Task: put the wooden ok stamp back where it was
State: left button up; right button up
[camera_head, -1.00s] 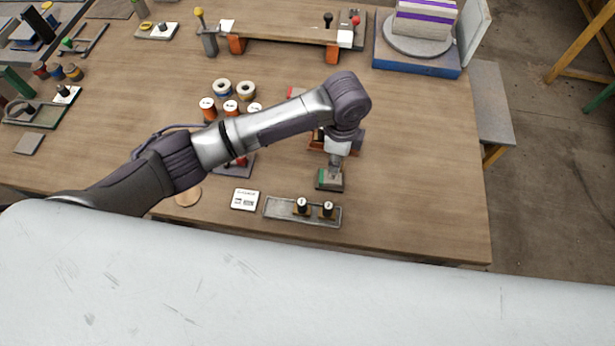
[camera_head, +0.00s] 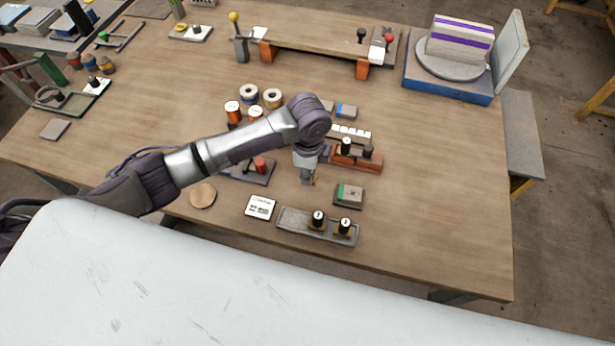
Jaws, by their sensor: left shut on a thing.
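My left gripper (camera_head: 308,178) points down above the table. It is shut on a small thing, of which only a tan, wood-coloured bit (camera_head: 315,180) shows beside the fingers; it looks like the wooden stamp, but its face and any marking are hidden. A reddish-brown wooden rack (camera_head: 370,164) with dark, white-topped stamps stands just right of and behind the gripper. A grey tray (camera_head: 290,222) with two dark, white-topped stamps (camera_head: 318,218) lies in front of it. A grey and green pad box (camera_head: 349,194) sits to the gripper's right. My right gripper is out of view.
A white printed card (camera_head: 260,207) and a round wooden disc (camera_head: 202,195) lie front left. Orange-and-white spools (camera_head: 233,112) and a dark plate (camera_head: 252,172) are near my left arm. A blue-based turntable (camera_head: 447,84) stands back right. The table's right part is clear.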

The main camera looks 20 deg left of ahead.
pick_arm(q)
notch_tip(320, 180, down, 3)
jog(key=shift+a+p, duration=0.1)
jog(key=shift+p, duration=0.3)
jog(key=shift+f, duration=0.55)
jog(key=shift+f, duration=0.2)
jog(key=o, duration=0.9)
jog(key=shift+r, duration=0.2)
notch_tip(320, 180, up, 12)
jog(key=shift+b, duration=0.6)
